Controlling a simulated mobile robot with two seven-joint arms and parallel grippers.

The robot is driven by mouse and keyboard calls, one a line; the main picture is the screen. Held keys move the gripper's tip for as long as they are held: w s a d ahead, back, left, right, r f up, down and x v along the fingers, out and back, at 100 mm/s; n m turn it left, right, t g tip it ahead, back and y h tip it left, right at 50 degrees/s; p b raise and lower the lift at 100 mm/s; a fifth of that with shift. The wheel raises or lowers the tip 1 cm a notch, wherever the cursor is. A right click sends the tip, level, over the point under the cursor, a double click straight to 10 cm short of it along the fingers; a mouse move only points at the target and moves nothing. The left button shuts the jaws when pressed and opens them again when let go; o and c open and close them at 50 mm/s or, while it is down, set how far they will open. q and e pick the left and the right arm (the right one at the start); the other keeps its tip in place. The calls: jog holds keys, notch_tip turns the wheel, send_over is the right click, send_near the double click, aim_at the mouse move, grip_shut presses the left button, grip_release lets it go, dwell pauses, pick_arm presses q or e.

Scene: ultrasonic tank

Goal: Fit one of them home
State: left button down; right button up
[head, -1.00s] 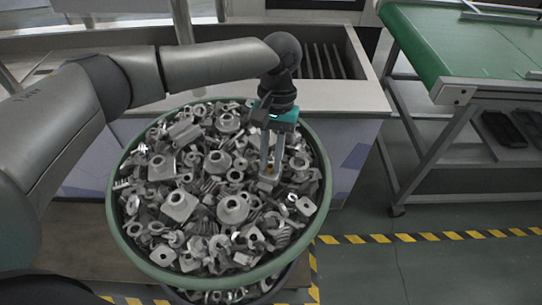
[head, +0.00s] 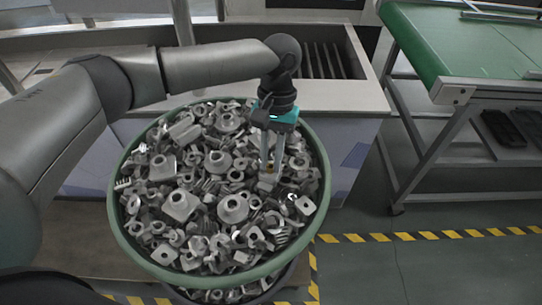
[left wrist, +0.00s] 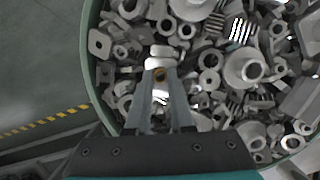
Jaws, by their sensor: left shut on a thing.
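A round green-rimmed bin (head: 118,222) is heaped with grey metal parts (head: 232,208) of mixed shapes, such as flanged bushes, rings and square plates. My left gripper (head: 270,166) points down into the right side of the heap. In the left wrist view its fingers (left wrist: 160,82) are closed around a small light-grey part (left wrist: 158,60) with a brownish round spot between the fingertips. The held part is at the level of the heap, and I cannot tell whether it touches other parts. My right gripper does not show.
Behind the bin stands a light-topped counter with a slotted sink-like tank (head: 325,60). A green-topped conveyor table (head: 450,45) stands at the right. Yellow-black tape (head: 430,236) marks the floor, which is clear at the lower right.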

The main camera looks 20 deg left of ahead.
pick_arm(q)
jog(key=shift+s+f, duration=0.15)
jog(key=shift+f, duration=0.15)
jog(key=c, duration=1)
grip_release()
jog(key=shift+o, duration=1)
jog(key=shift+r, duration=0.15)
jog(key=shift+o, duration=0.5)
jog(key=shift+w+r, duration=0.2)
jog(key=shift+r, duration=0.15)
jog(key=p+v, duration=0.2)
jog(key=v, duration=1.2)
jog(key=shift+r, duration=0.4)
